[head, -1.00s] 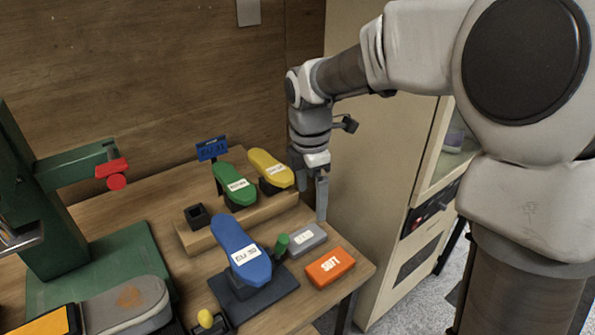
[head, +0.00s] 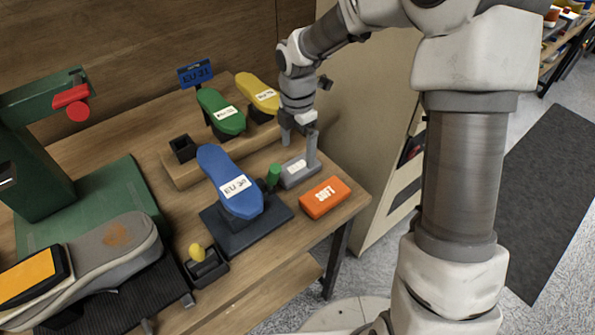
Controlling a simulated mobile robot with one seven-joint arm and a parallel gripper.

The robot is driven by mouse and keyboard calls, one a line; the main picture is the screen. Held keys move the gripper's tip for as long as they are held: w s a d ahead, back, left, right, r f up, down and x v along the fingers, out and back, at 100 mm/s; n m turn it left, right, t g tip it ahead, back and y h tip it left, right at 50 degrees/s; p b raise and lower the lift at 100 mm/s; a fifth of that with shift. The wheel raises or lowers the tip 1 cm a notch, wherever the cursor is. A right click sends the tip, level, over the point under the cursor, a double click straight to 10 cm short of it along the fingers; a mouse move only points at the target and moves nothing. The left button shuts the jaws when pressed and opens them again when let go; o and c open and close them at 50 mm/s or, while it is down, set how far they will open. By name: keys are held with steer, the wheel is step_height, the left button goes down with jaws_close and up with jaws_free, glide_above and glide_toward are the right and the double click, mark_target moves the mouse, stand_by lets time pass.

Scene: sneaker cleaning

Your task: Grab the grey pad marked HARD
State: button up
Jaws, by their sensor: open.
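The grey pad (head: 294,176) lies on the wooden table near its right edge, behind the orange pad marked SOFT (head: 325,197). It bears a pale label that is too small to read here. My gripper (head: 299,153) points down right over the grey pad with its fingers apart. One finger comes down at the pad's right end and the other shows behind its left part. Nothing is between the fingers above the pad. Whether the fingers touch the pad, I cannot tell.
A green peg (head: 273,176) stands close to the pad's left. A blue shoe form (head: 229,180) stands on a dark base further left. Green (head: 221,112) and yellow (head: 258,92) forms sit on a wooden step behind. A sneaker (head: 110,247) lies at front left.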

mark_target(298, 166)
steer(key=f, duration=0.4)
steer(key=f+b, duration=0.1)
steer(key=f, duration=0.1)
steer(key=shift+w+f, duration=0.25)
steer(key=shift+w, duration=0.05)
steer(key=c, duration=1.4)
